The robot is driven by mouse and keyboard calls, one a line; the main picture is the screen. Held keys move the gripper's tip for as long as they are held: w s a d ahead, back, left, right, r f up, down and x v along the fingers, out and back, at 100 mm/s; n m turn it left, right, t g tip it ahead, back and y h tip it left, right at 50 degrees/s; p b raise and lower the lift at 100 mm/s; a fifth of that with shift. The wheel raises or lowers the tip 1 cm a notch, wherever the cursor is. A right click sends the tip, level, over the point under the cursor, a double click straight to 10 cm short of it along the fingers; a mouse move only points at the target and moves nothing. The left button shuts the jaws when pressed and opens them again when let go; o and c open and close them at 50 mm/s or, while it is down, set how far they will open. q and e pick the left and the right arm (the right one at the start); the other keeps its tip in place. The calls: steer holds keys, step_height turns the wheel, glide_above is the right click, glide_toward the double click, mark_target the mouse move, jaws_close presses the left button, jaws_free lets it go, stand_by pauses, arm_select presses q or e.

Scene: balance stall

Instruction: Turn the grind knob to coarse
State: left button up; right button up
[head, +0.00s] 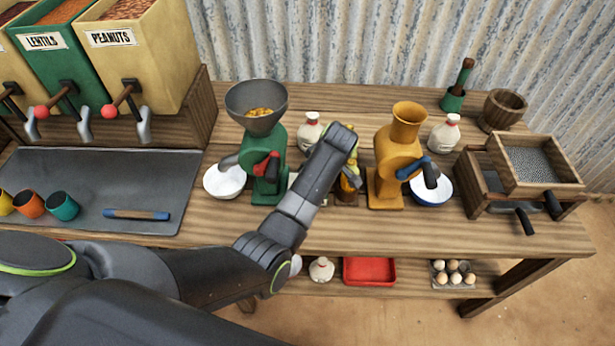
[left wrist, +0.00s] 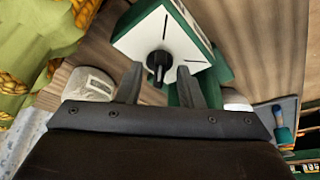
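The grind knob (left wrist: 159,64) is a small black knob on a white panel (left wrist: 135,42) with dark marks, on the side of a green body. Its narrow grip points towards the bottom of the left wrist view. My left gripper (left wrist: 160,74) is open, with one finger to each side of the knob; I cannot tell whether either touches it. In the head view, the green grinder (head: 270,165) with a grey hopper (head: 256,97) stands left of my left arm. That arm hides the knob and most of the gripper there. My right gripper is not in view.
An orange grinder (head: 388,160) stands right of my arm, with a blue-rimmed bowl (head: 432,197) beside it. A white bowl (head: 224,184) sits left of the green grinder. White bottles (head: 310,130) stand behind. The front strip of the table (head: 420,232) is clear.

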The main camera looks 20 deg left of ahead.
arm_select(q)
steer(key=shift+w+a+f, duration=0.1)
steer(key=shift+a+f, duration=0.05)
steer(key=shift+f, duration=0.3)
steer(key=shift+c, duration=0.3)
jaws_close()
steer(key=shift+r, duration=0.15)
steer(key=m+p, duration=0.2)
steer(key=p, duration=0.1)
steer(key=m+t+p, duration=0.1)
steer(key=shift+s+a+r+h, duration=0.15)
steer(key=shift+s+a+h, duration=0.05)
steer(key=shift+s+h, duration=0.1)
steer(key=shift+f+m+p, duration=0.2)
steer(key=shift+m+p, duration=0.5)
steer(key=shift+m, duration=0.1)
